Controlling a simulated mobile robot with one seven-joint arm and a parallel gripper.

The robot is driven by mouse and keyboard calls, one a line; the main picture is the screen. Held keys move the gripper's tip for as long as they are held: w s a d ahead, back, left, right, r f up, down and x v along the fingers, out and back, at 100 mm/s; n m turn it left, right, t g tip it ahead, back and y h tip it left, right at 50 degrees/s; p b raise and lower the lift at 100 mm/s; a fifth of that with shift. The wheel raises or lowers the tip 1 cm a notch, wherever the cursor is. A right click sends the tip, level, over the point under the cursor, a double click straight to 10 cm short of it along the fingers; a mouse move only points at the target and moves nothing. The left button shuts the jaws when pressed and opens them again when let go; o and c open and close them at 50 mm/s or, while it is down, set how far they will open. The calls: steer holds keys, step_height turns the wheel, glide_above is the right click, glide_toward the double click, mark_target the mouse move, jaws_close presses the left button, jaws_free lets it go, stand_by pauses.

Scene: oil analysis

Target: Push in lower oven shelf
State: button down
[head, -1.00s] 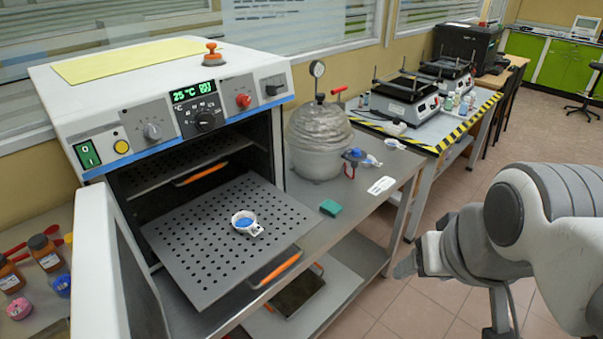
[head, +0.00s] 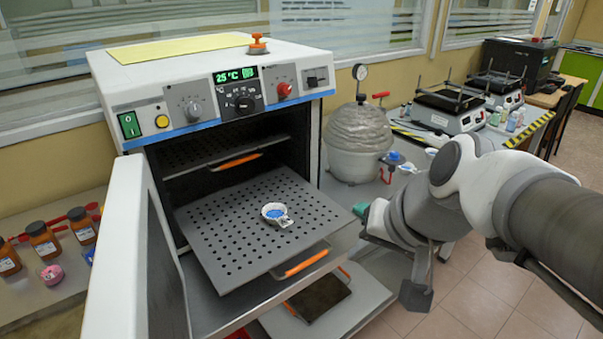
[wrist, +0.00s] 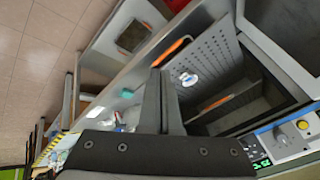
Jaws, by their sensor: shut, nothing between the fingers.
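The oven (head: 225,80) stands open with its door (head: 120,250) swung out to the left. The lower shelf (head: 235,245), a grey perforated plate with an orange handle (head: 300,262), sticks well out of the oven. A small white dish with blue content (head: 277,214) sits on it. My gripper (head: 366,238) is shut and empty, to the right of the shelf's front right corner and apart from it in the picture. In the wrist view my shut fingers (wrist: 158,75) overlap the front part of the shelf (wrist: 195,50); contact cannot be told.
The upper shelf (head: 205,150) is inside the oven. A teal block (head: 361,210) lies right of the shelf, partly behind my arm. A vacuum pot (head: 357,145) stands behind. Bottles (head: 42,238) stand at left.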

steer(key=w+f+m+y+b, duration=0.2)
steer(key=w+f+m+b, duration=0.15)
steer(key=w+f, duration=0.2)
steer(key=m+t+b, duration=0.2)
steer(key=m+b, duration=0.2)
steer(key=m, duration=0.1)
glide_toward(328, 242)
steer(key=shift+n, duration=0.25)
steer(key=b+x, duration=0.1)
steer(key=x, duration=0.2)
steer(key=a+b+x, duration=0.1)
steer(key=b+x, duration=0.1)
steer(key=x, duration=0.2)
steer(key=shift+a, duration=0.25)
